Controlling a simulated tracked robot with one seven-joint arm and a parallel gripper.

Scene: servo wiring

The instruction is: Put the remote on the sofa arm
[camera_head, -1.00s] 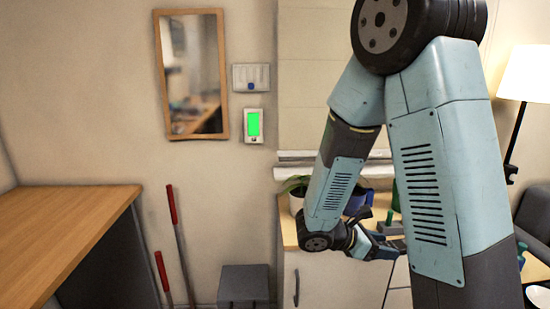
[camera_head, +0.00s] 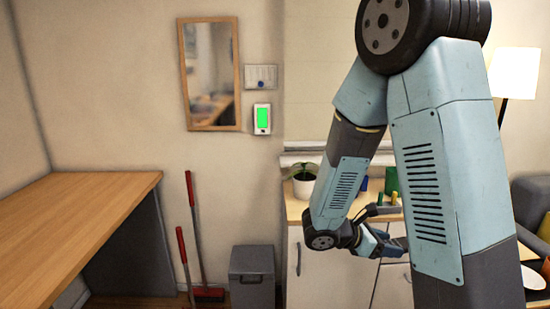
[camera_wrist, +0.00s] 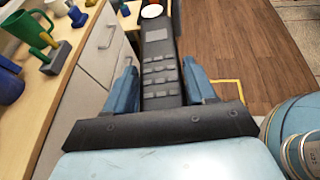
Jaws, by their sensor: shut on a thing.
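In the head view my gripper (camera_head: 392,246) is in front of the cabinet, partly behind my own arm. A dark grey sofa (camera_head: 530,203) shows at the right edge of the head view, apart from my gripper; much of it is cut off.
A white cabinet (camera_head: 330,270) with a wooden top holds a potted plant (camera_head: 304,180) and a green mug (camera_wrist: 30,30). A wooden desk (camera_head: 75,225) stands at the left, with a grey bin (camera_head: 252,275) between. Wooden floor (camera_wrist: 235,50) beside the cabinet is open.

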